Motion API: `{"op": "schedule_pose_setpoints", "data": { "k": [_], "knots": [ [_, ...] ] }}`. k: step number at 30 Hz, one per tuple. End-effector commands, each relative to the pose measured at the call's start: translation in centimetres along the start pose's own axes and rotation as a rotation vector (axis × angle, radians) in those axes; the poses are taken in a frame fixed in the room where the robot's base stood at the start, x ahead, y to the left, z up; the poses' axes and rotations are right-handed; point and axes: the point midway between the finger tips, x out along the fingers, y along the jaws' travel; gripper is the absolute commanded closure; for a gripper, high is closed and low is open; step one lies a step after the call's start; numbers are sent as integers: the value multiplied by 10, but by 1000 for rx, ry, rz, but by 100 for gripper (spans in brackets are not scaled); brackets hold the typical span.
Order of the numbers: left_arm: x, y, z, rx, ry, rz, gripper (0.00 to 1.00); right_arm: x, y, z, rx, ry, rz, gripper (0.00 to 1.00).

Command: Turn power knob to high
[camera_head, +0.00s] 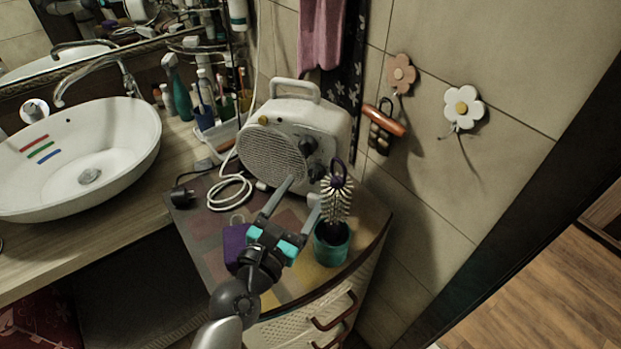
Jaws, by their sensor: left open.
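A white portable heater (270,157) with a round mesh grille and a top handle stands on the small cabinet. Two dark knobs sit on its front right side, an upper knob (308,146) and a lower knob (317,172). I cannot read their markings or tell which is the power knob. My left gripper (301,198) is open, with its fingers pointing up toward the heater. Its fingertips appear just below and in front of the lower knob, with no clear contact. My right gripper is not in view.
A round brush (337,200) stands in a teal cup (331,248) right of my gripper. A purple item (236,247) lies to the left. A white cable (231,190) and black plug (181,196) lie beside the heater. A white basin (110,165) is further left.

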Motion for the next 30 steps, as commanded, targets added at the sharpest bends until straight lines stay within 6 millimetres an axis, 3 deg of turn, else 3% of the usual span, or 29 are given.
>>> {"op": "schedule_pose_setpoints", "data": {
  "k": [3, 9, 20, 30],
  "knots": [
    [17, 0, 1, 1, -1, 1, 29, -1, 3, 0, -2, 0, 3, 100],
    [32, 0, 0, -1, 0, 0, 29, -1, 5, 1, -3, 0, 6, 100],
    [36, 0, 0, 0, 0, 0, 29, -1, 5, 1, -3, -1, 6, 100],
    [36, 0, 0, 0, 0, 0, 67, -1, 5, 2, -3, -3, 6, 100]
  ]
}}
